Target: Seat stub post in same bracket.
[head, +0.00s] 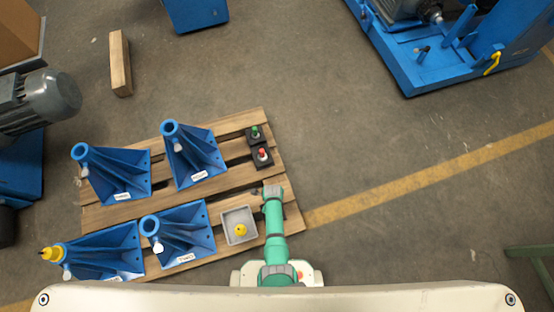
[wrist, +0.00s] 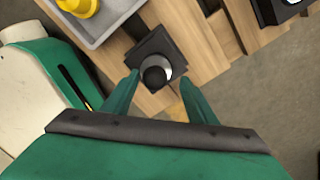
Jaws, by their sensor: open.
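My gripper (wrist: 160,84) is open in the wrist view. Its green fingers stand on either side of a short dark round post (wrist: 155,76) with a pale collar, upright in a dark square holder (wrist: 146,47). I cannot tell whether the fingers touch it. In the head view my arm largely hides this holder, whose dark edge (head: 284,211) shows beside it. Four blue brackets (head: 205,160) (head: 125,182) (head: 190,230) (head: 112,252) stand on the pallet, each with a ring on top. The front-left one has a yellow piece (head: 49,253) at its ring. Which bracket is meant, I cannot tell.
A grey tray (head: 228,215) with a yellow piece (head: 240,230) stands left of my arm. Dark holders with a green post (head: 255,132) and a red post (head: 264,153) lie beyond my gripper. A wooden block (head: 120,63) lies on the floor. Floor right of the pallet is clear.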

